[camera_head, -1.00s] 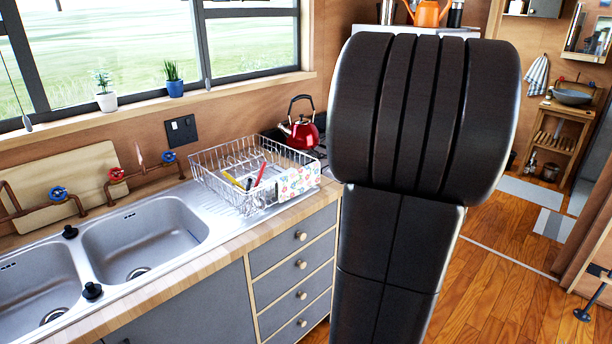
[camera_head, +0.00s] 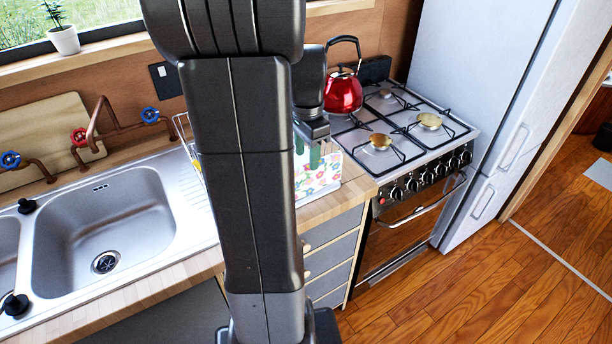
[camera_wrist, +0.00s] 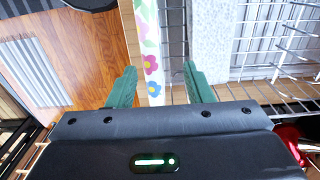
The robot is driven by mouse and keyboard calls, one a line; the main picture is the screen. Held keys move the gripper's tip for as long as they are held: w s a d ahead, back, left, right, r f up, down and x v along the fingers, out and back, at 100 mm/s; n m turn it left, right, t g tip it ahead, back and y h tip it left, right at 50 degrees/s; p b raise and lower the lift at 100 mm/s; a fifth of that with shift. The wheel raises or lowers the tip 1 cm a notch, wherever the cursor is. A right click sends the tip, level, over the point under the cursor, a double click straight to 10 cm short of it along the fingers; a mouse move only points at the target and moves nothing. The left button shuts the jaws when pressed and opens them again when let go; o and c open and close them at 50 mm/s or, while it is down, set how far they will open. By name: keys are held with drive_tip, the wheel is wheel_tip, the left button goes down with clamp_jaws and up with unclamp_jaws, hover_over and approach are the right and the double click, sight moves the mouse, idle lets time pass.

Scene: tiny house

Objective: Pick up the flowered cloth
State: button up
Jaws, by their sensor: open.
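The flowered cloth (camera_head: 318,176) is white with coloured flowers. It hangs over the right end of the wire dish rack, partly hidden by my arm in the head view. In the wrist view the cloth (camera_wrist: 150,50) is a narrow strip seen nearly edge-on, running between my two green fingers. My gripper (camera_wrist: 162,88) is open, with one finger on each side of the strip and nothing visibly clamped. In the head view my gripper (camera_head: 312,158) is just above and in front of the cloth. Whether a finger touches it I cannot tell.
The dish rack's wires (camera_wrist: 285,35) fill the right of the wrist view. A red kettle (camera_head: 343,92) stands on the gas stove (camera_head: 400,130) right of the rack. The sink (camera_head: 105,230) is on the left. Open wooden floor (camera_head: 480,290) lies in front.

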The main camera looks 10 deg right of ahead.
sight(306, 178)
drive_tip(key=f, duration=0.2)
drive_tip(key=s+f, duration=0.1)
drive_tip(key=f, duration=0.3)
drive_tip(key=shift+s+a+f+p, duration=0.15)
drive_tip(key=shift+a+f+p, duration=0.15)
drive_tip(key=shift+p, duration=0.1)
drive_tip(key=shift+d+f, duration=0.1)
drive_tip(key=shift+f, duration=0.2)
drive_tip(key=shift+c, duration=0.5)
clamp_jaws()
